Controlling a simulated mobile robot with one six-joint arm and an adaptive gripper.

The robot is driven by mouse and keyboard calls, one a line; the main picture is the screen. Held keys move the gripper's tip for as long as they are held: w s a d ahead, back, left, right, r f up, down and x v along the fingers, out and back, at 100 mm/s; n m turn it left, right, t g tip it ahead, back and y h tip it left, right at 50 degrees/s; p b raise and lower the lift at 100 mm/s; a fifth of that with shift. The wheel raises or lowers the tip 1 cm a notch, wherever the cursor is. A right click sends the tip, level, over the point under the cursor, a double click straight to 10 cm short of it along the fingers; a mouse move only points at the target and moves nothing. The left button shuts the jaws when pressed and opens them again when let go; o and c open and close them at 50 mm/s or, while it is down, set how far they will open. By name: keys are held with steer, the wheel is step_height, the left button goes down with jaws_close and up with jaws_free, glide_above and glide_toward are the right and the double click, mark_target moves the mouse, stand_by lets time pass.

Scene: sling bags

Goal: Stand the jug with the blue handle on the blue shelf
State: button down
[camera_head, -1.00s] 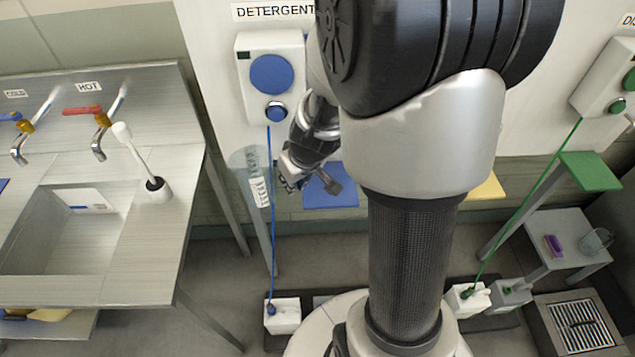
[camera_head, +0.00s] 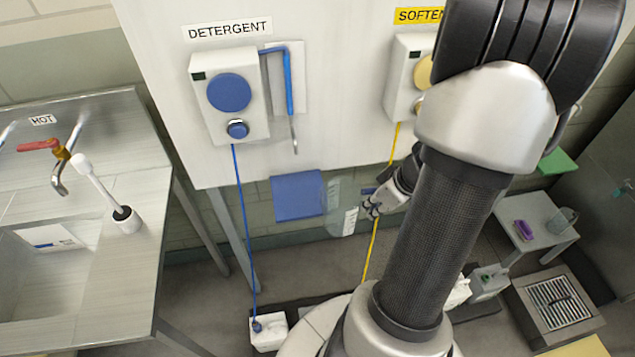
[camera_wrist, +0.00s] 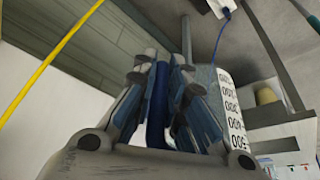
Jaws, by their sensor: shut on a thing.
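The clear jug (camera_head: 339,205) with a white graduated scale is in the head view, just right of the blue shelf (camera_head: 297,195). My gripper (camera_head: 372,203) is at the jug's right side, shut on its handle. In the wrist view my gripper (camera_wrist: 163,95) is closed around the blue handle (camera_wrist: 157,105), and the jug's scale (camera_wrist: 232,110) shows to the right. The jug looks roughly upright and is held apart from the shelf. The shelf's top is bare in the head view.
A detergent dispenser (camera_head: 230,95) with a blue spout (camera_head: 290,80) is above the blue shelf. A yellow hose (camera_head: 376,240) hangs close to my gripper. A blue hose (camera_head: 243,230) hangs left of the shelf. The sink counter (camera_head: 135,255) is at the left.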

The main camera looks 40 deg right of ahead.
steer(key=w+f+p, duration=0.1)
steer(key=w+p, duration=0.2)
steer(key=w, duration=1.1)
steer(key=shift+w+a+f+p, duration=0.2)
steer(key=shift+w+a+p, duration=0.15)
steer(key=shift+w, duration=0.05)
steer(key=shift+f, duration=0.2)
steer(key=c, duration=1.6)
jaws_free()
steer(key=shift+r, duration=0.1)
steer(key=shift+c, duration=0.2)
steer(key=shift+r, duration=0.1)
